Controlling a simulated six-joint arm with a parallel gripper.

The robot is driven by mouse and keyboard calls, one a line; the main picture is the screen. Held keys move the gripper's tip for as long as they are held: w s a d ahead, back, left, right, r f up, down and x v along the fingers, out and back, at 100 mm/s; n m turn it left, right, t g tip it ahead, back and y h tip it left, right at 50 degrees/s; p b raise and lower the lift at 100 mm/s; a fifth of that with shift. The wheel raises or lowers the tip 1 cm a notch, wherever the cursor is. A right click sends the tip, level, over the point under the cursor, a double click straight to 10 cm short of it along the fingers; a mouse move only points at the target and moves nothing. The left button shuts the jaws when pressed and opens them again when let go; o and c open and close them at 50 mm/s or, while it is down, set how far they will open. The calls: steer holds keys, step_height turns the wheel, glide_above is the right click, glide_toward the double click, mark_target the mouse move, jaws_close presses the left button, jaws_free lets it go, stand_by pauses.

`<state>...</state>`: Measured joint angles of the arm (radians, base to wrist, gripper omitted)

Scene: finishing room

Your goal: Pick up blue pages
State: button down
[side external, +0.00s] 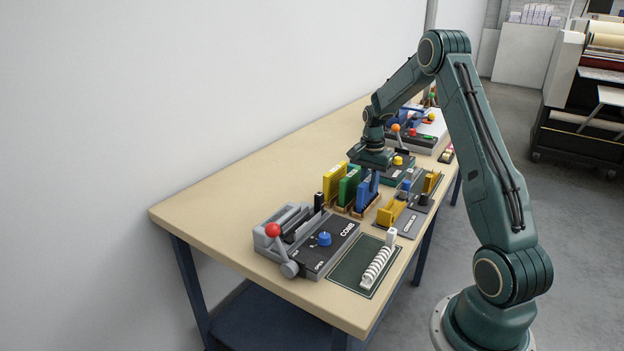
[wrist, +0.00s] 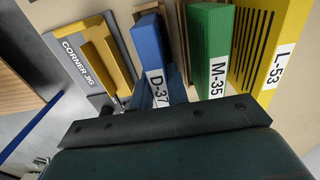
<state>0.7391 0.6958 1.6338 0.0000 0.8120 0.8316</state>
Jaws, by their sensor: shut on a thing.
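The blue pages (side external: 365,195) stand upright in a wooden rack at the middle of the bench, the nearest to the front in a row with green and yellow pages. In the wrist view the blue pages (wrist: 147,42) carry a white label, D-37. My gripper (side external: 374,184) points down over them and is shut on them. In the wrist view my gripper (wrist: 165,90) has its fingers beside the label, partly hidden by the dark bar. I cannot tell whether the pages are clear of the rack.
Green pages (wrist: 214,40) labelled M-35 and yellow pages (wrist: 268,40) stand close beside. The corner jig (wrist: 92,55) with yellow guides lies on the other side. A comb machine (side external: 305,240) with a red-knobbed lever and a mat (side external: 350,268) with a white comb are nearer the camera.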

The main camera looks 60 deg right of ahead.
steer(key=shift+r, duration=0.15)
step_height(320, 180, up, 20)
stand_by(0.7)
